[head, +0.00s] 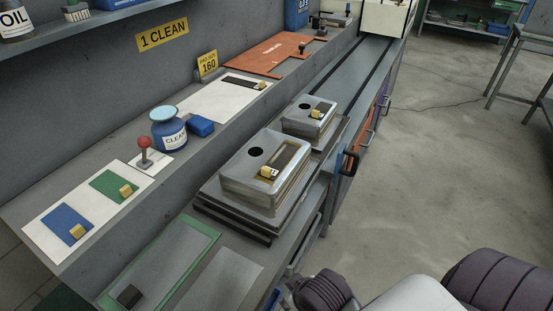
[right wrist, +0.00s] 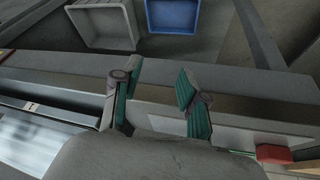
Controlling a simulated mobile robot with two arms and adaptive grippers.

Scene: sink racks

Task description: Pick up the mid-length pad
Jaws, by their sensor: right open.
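Several pads with yellow blocks on them show in the head view. A dark pad (head: 238,81) lies on a white board at the back. Another dark strip (head: 290,157) is on the larger metal box (head: 235,186), and a shorter one (head: 324,106) is on the smaller metal box (head: 290,128). A blue pad (head: 62,222) and a green pad (head: 103,183) lie on a white card at left. I cannot tell which is the mid-length one. My right gripper (right wrist: 154,84) is open and empty in the right wrist view, with no pad near it. My left gripper is not in view.
A green-edged panel (head: 208,240) lies in front. A grey bin (right wrist: 103,25) and blue bin (right wrist: 173,14) show in the wrist view.

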